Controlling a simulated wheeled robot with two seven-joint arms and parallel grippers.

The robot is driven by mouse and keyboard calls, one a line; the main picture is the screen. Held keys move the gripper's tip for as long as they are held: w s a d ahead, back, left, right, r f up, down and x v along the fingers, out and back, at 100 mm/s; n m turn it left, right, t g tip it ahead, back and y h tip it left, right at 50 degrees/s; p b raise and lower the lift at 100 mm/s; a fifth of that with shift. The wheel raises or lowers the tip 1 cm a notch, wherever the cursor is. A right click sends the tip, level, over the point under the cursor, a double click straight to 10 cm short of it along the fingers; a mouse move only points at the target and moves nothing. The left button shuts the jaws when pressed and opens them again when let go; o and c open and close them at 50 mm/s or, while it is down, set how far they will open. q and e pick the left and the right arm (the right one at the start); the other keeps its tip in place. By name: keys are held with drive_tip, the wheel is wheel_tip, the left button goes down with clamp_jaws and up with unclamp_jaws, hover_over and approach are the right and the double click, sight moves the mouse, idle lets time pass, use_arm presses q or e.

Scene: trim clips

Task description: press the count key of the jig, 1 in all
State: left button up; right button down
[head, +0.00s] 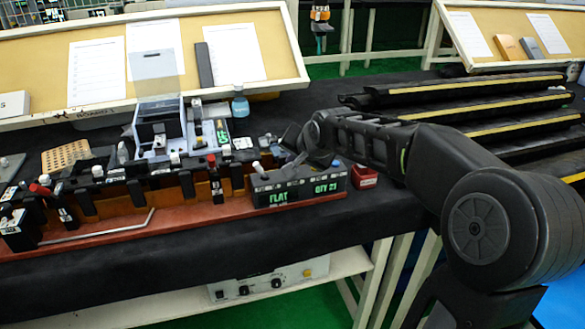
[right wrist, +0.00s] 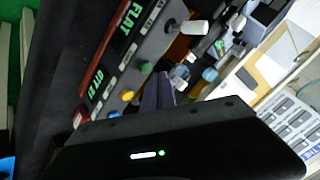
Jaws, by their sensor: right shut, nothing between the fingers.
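The jig (head: 120,214) is a long orange-brown fixture with black clips on the table. There I see a green button (right wrist: 147,67), a yellow button (right wrist: 127,95), a blue button (right wrist: 115,115) and a white-tipped lever (right wrist: 194,27). I cannot read which is the count key. My right gripper (head: 300,158) is shut and empty over the box; its fingers (right wrist: 158,88) are close to the green and yellow buttons. Contact cannot be told. My left gripper is out of view.
A small red box (head: 364,177) stands right of the control box. Long black trim strips (head: 480,105) lie at the right. An L-shaped metal rod (head: 100,231) lies along the jig's front.

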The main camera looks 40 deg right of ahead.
drive_tip(key=shift+r, duration=0.2)
drive_tip(key=shift+r+p, duration=1.5)
drive_tip(key=shift+r, duration=0.95)
drive_tip(key=shift+f, duration=0.1)
